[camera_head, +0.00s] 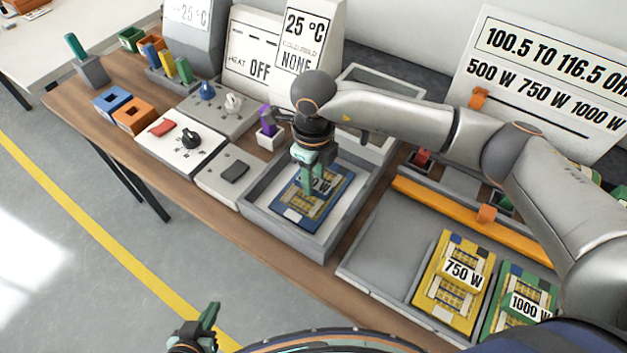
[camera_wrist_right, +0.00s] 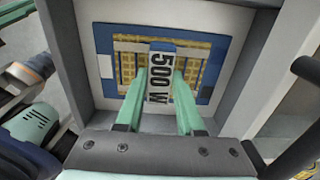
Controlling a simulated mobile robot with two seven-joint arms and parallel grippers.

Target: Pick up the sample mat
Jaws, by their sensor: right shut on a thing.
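A blue mat marked 500 W (camera_head: 336,190) lies in a grey-walled tray (camera_head: 268,228) with a pale floor. In the right wrist view the mat (camera_wrist_right: 215,45) shows gold grid panels and an upright 500 W label tag (camera_wrist_right: 161,72). My right gripper (camera_head: 312,188) reaches down over the mat, and its green fingers (camera_wrist_right: 160,78) are shut on the tag from both sides. I cannot tell whether the mat touches the tray floor. My left gripper (camera_head: 204,326) is low at the bottom edge, away from the table; its jaw opening is unclear.
A yellow 750 W mat (camera_head: 450,297) and a green 1000 W mat (camera_head: 495,325) lie in a larger grey tray (camera_head: 388,245) to the right, below an orange bar (camera_head: 470,220). Control boxes with a knob (camera_head: 190,138) and signs (camera_head: 250,55) stand left and behind.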

